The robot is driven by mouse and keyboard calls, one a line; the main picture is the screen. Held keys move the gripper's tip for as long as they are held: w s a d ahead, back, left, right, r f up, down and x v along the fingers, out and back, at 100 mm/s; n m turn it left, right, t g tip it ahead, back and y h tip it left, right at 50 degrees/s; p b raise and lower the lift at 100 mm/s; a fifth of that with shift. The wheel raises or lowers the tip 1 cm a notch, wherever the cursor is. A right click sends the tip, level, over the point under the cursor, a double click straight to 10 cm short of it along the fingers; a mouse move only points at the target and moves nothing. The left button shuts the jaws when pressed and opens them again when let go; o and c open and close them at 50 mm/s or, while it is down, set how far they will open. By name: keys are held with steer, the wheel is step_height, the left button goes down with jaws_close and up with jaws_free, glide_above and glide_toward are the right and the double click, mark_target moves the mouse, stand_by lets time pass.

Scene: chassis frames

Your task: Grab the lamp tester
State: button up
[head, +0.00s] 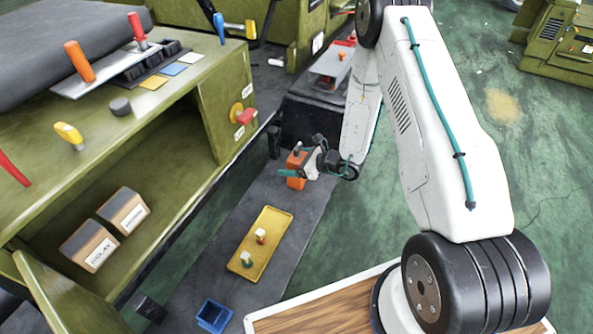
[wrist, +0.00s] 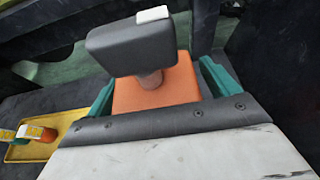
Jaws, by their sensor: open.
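The lamp tester looks to be the orange block (head: 296,161) with a dark upper part, standing on the dark floor-level platform (head: 205,262) beyond the yellow tray. In the wrist view, its orange body (wrist: 160,93) carries a black head with a white tip on a short stem. My gripper (head: 301,173) is at the orange block in the head view. In the wrist view, the teal fingers of my gripper (wrist: 158,88) are apart, one on each side of the orange body. Whether they touch it I cannot tell. The lower body is hidden behind the gripper.
A yellow tray (head: 243,268) with two small pieces lies nearer on the platform, with a blue bin (head: 213,317) below it. The green workbench (head: 180,80) runs along the left, holding tools. Dark equipment (head: 305,118) stands behind the block. Green floor (head: 535,130) is open at right.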

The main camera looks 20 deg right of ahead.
steer(key=c, duration=1.3)
steer(key=shift+o, duration=0.2)
steer(key=shift+r, duration=0.2)
